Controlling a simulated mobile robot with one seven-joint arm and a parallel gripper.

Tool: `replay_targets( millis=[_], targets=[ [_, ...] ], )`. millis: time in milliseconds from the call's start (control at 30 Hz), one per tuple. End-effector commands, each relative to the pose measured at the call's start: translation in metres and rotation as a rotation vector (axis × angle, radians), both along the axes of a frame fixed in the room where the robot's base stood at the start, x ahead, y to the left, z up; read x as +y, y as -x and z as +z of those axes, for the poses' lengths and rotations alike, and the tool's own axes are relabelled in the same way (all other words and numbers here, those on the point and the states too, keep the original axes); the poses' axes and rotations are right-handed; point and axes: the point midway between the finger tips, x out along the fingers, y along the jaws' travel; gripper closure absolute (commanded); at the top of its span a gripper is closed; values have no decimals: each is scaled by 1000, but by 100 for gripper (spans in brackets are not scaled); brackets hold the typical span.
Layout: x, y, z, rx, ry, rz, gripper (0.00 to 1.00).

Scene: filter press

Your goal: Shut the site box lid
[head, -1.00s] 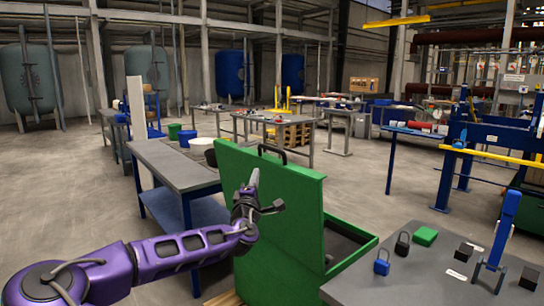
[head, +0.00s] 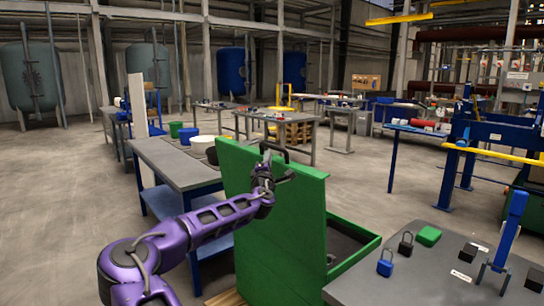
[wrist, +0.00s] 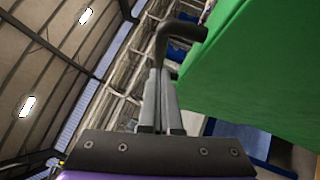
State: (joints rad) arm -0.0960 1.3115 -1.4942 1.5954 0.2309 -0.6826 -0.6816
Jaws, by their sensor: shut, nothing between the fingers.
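The green site box (head: 358,258) stands open at the lower middle of the head view, its dark inside partly showing. Its green lid (head: 300,210) stands upright at the box's left side, with a black handle (head: 273,149) on its top edge. My gripper (head: 266,166) is shut and empty on the left side of the lid, just below the handle. In the wrist view, the shut fingers (wrist: 160,75) point at a dark bent bar that looks like the handle (wrist: 182,30). The lid (wrist: 255,75) fills the upper right there. I cannot tell whether the fingers touch it.
A grey table (head: 440,275) with padlocks, a green block and a blue clamp-like tool stands at the right, close to the box. A grey workbench (head: 175,165) with buckets stands behind my arm at the left. Open floor lies beyond the box.

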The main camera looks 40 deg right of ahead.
Motion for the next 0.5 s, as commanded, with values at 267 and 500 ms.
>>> replay_targets(
  millis=[267, 500],
  targets=[
    [-17, 1, 7, 0, 1, 2, 100],
    [-17, 1, 7, 0, 1, 2, 100]
  ],
)
